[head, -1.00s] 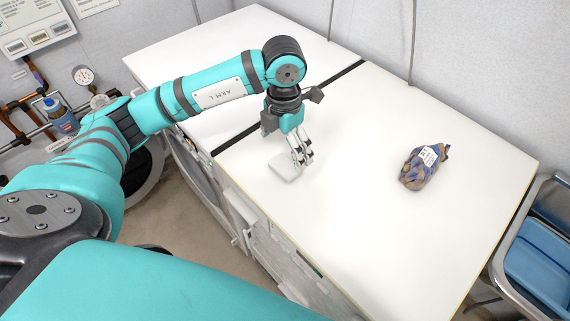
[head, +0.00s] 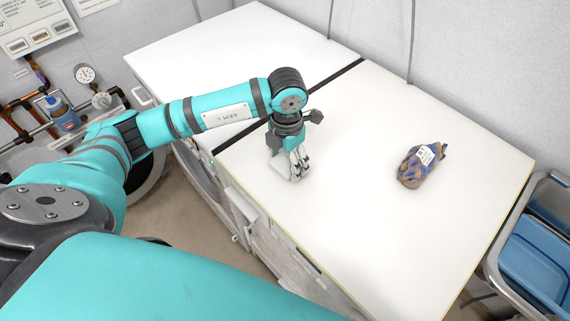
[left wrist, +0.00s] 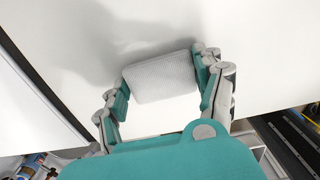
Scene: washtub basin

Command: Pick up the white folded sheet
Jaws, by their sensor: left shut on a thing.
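The white folded sheet (left wrist: 160,77) shows in the left wrist view as a small pale, textured pad between the two fingers. In the head view the sheet (head: 281,168) is mostly hidden behind the fingers, at the white worktop's front part. My left gripper (head: 296,173) points down at the worktop, and in the left wrist view its fingers (left wrist: 163,90) are shut on the sheet from both sides. I cannot tell whether the sheet still touches the top. My right gripper is not in view.
The white worktop (head: 370,235) has a dark seam (head: 335,79) across it. A net bag of brown items (head: 421,166) with a white label lies to the right. The worktop between gripper and bag is clear.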

